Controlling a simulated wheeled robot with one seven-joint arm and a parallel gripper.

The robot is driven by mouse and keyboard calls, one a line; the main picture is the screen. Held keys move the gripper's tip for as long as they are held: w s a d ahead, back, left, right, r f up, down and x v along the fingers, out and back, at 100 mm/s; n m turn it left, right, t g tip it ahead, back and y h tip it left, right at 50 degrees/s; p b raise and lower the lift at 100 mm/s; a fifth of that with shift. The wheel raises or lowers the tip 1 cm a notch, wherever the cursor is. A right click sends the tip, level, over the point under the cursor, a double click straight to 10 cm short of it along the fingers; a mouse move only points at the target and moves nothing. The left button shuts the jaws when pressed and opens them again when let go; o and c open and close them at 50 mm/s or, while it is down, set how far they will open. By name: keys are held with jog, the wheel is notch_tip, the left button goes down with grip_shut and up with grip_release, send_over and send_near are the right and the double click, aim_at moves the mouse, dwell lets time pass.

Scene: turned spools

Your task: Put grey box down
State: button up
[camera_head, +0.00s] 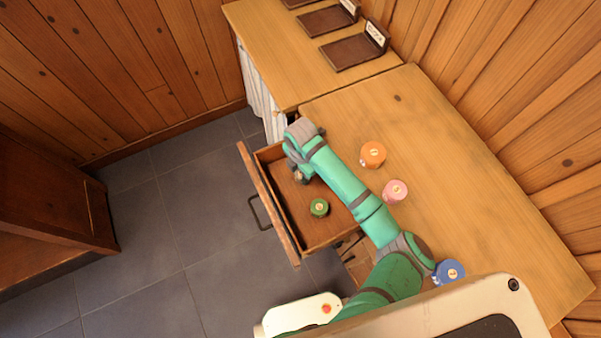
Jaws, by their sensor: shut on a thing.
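My gripper (299,170) is over the open drawer (272,200), near its back end, pointing down. It is shut on a small grey thing, the grey box (300,179), of which only a little shows below my wrist. The arm hides most of the jaws and the box. I cannot tell whether the box touches the drawer floor.
On the wooden counter (470,170) stand an orange spool (373,154), a pink spool (395,191) and a blue spool (449,271). Labelled brown trays (354,52) lie at the back. The drawer's wooden front (268,205) and walls surround the gripper. Bare drawer floor lies around the green spool.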

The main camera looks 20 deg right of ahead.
jog(key=shift+f, duration=0.1)
jog(key=o, duration=1.1)
jog(key=shift+o, duration=0.2)
notch_tip(320, 180, up, 12)
dwell(0.3)
